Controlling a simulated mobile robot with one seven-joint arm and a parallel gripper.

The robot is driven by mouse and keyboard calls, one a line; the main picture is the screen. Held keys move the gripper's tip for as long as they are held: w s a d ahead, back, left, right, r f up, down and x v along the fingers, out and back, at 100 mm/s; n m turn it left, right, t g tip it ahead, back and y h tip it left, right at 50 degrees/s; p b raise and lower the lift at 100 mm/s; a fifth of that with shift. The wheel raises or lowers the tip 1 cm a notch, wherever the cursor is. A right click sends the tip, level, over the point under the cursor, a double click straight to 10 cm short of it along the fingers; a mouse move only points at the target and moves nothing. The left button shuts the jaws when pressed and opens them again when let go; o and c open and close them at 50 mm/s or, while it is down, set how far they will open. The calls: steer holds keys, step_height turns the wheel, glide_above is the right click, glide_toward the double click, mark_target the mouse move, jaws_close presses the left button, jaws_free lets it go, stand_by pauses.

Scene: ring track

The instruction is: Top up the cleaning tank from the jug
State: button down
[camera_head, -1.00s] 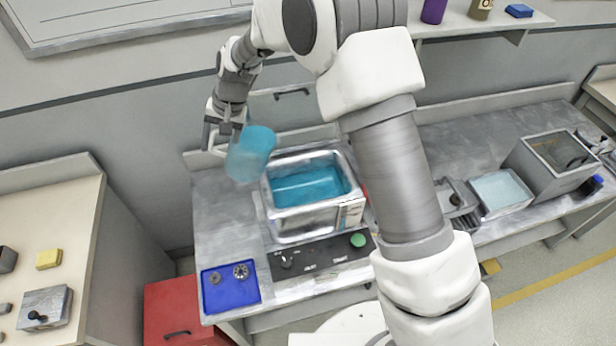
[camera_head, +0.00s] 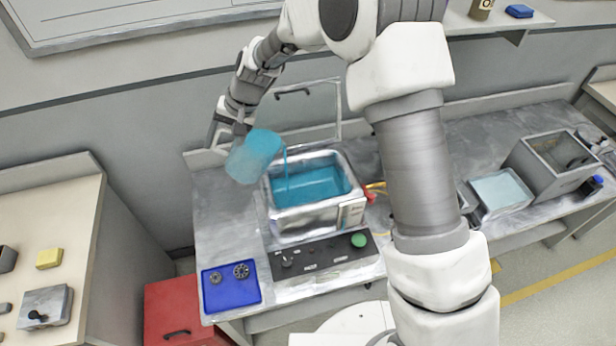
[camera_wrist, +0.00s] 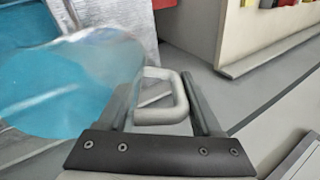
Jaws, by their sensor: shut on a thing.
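The jug (camera_head: 250,158) is clear with blue liquid and is tilted at the left side of the cleaning tank. A thin blue stream runs from its lip down into the cleaning tank (camera_head: 308,217), an open metal box holding blue liquid. My gripper (camera_head: 226,138) is shut on the jug's handle, up and left of the tank. In the wrist view my gripper (camera_wrist: 165,115) has the pale handle between its fingers, and the jug (camera_wrist: 70,85) fills the left side. The tank's inside is mostly hidden there.
A blue tray (camera_head: 230,300) with small metal parts lies at the bench's front left. A control panel (camera_head: 320,256) with a green button sits before the tank. A shallow basin (camera_head: 500,190) and a grey box (camera_head: 550,165) stand at right. A red cabinet (camera_head: 180,310) is below.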

steer(key=shift+w+d+r+y, duration=0.1)
steer(key=shift+d+r+y, duration=0.25)
steer(key=shift+d+y, duration=0.25)
stand_by(0.6)
steer(key=shift+d, duration=0.15)
steer(key=shift+d+r+y+b, duration=0.25)
steer(key=shift+d+y+b, duration=0.45)
steer(key=shift+b, duration=0.85)
stand_by(0.7)
steer(key=shift+a+r+p, duration=0.35)
steer(key=shift+p, duration=0.4)
steer(key=shift+a+f+h+p, duration=0.6)
steer(key=shift+a+h+p, duration=0.25)
steer(key=shift+p, duration=0.15)
steer(key=shift+a+f+h, duration=0.2)
steer(key=shift+a+h, duration=0.05)
steer(key=shift+a, duration=0.05)
steer(key=shift+f, duration=0.1)
steer(key=shift+h, duration=0.3)
